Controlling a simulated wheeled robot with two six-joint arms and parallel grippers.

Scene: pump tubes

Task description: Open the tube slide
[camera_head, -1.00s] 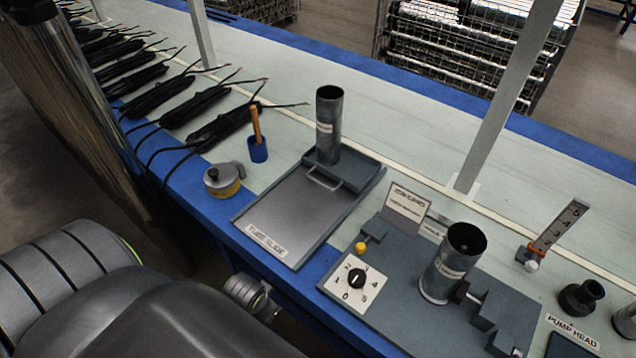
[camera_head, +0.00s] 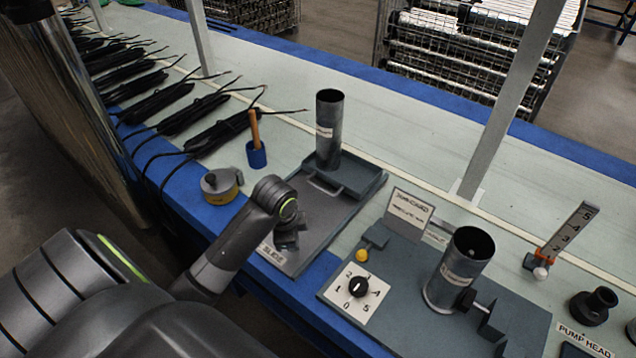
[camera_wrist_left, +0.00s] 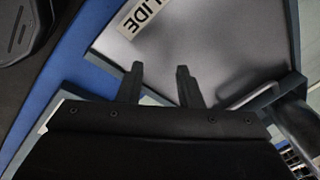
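The tube slide (camera_head: 325,220) is a flat grey plate in a dark frame, with its label partly covered by my left arm. A thin metal handle (camera_head: 325,186) stands at the plate's far end, before a tray with an upright grey tube (camera_head: 329,130). My left gripper (camera_head: 289,236) is over the near part of the plate. In the left wrist view its two fingers (camera_wrist_left: 158,84) are apart with nothing between them. The handle (camera_wrist_left: 250,96) lies to the right of the fingers there, clear of them. My right gripper is not in view.
A yellow-and-grey round container (camera_head: 221,186) and a blue cup with a wooden-handled tool (camera_head: 256,155) stand left of the slide. To its right is a pump fixture with a dial (camera_head: 357,287) and a second upright tube (camera_head: 459,270). Black cable bundles (camera_head: 160,105) lie at the back left.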

